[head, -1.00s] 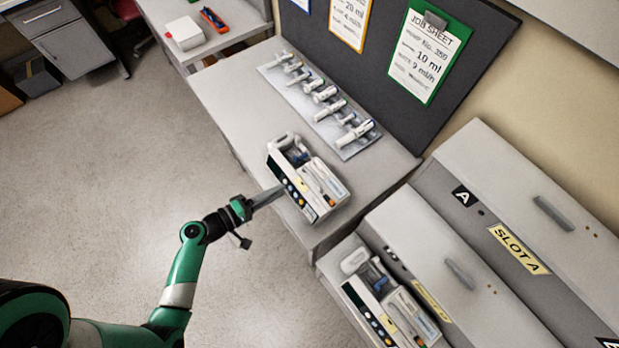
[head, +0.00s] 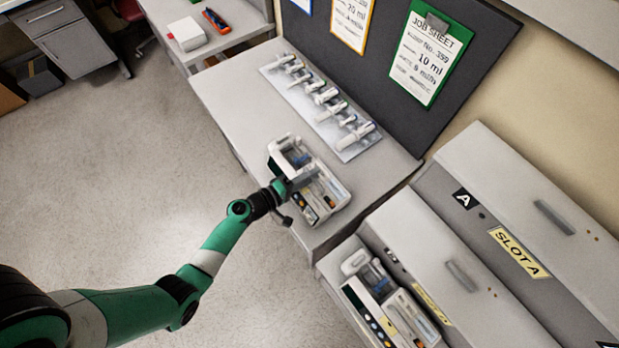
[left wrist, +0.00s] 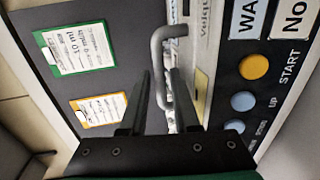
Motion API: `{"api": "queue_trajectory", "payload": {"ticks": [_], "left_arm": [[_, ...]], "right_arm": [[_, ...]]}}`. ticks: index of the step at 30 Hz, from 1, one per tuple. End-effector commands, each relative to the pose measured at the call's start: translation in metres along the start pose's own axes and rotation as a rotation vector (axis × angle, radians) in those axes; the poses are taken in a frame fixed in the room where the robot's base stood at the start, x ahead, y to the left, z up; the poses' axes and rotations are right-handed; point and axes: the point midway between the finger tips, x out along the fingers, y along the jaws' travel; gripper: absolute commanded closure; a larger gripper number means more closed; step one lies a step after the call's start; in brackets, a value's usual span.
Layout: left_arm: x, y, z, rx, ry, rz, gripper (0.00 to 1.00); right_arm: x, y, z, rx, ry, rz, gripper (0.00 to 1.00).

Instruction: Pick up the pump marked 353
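A white and dark infusion pump (head: 330,190) lies on the table's near right corner, partly covered by my left gripper in the head view. My left gripper (head: 303,176) is over the pump. In the left wrist view its two fingers (left wrist: 160,75) stand apart, with the pump's grey handle (left wrist: 161,50) reaching between them; I cannot tell whether they touch it. The pump's face shows there with an orange START button (left wrist: 254,67), blue buttons and a label beginning "No"; the number is cut off. A second pump (head: 393,310) sits in an open bay at lower right. My right gripper is out of view.
A tray (head: 345,152) of several syringes lies behind the pump. A dark board (head: 390,60) with a green-framed job sheet (head: 430,55) stands behind the table. Grey SLOT A housings (head: 525,235) stand to the right. Open floor lies to the left.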

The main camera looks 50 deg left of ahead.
Motion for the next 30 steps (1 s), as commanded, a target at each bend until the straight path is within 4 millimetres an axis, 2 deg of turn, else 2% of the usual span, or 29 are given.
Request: {"api": "queue_trajectory", "payload": {"ticks": [7, 12, 30], "left_arm": [[0.003, -0.0005, 0.0, 0.0, 0.0, -0.001, 0.7], [0.0028, -0.0005, 0.0, 0.0, 0.0, -0.001, 1.0], [0.0026, -0.0004, -0.0001, 0.0, 0.0, -0.001, 1.0]], "right_arm": [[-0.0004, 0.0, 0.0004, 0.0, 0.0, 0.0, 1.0], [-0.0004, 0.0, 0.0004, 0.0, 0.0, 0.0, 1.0], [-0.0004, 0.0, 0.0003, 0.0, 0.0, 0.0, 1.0]]}}
